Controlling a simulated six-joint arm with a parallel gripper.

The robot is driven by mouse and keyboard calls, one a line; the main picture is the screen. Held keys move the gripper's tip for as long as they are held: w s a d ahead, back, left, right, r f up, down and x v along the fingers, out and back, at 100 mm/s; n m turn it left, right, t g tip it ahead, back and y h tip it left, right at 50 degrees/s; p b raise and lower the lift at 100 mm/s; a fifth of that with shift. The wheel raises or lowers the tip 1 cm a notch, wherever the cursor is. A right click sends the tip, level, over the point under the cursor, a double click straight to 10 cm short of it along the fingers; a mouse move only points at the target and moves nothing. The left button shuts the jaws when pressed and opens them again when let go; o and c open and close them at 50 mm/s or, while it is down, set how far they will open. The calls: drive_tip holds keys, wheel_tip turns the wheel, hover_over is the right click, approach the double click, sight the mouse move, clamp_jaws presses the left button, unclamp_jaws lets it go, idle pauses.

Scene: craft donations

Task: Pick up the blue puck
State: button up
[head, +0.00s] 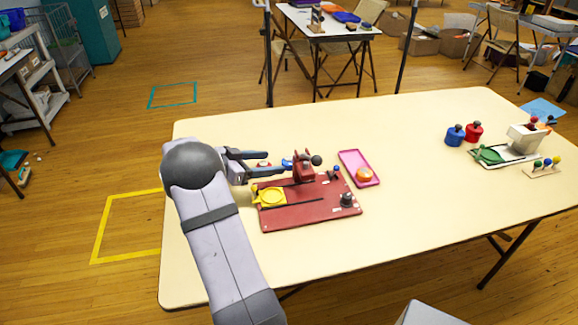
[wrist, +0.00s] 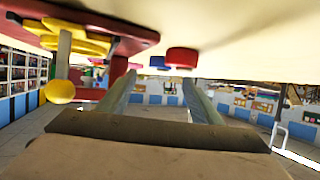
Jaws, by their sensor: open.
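In the wrist view, which is upside down, both fingers (wrist: 160,80) are spread apart with nothing held.
A red board (head: 290,216) with a yellow fixture (head: 270,196) and a red upright piece (head: 304,167) stands close to my gripper. A pink tray (head: 350,158) holds an orange puck (head: 363,174). Blue (head: 454,137) and red (head: 473,132) containers stand farther right. The table's middle right is clear.

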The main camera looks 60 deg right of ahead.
sight(287, 162)
drive_tip(key=shift+p+x, duration=0.75)
drive_tip(key=shift+x, duration=2.75)
drive_tip(key=shift+a, duration=0.1)
drive_tip(key=c, duration=1.2)
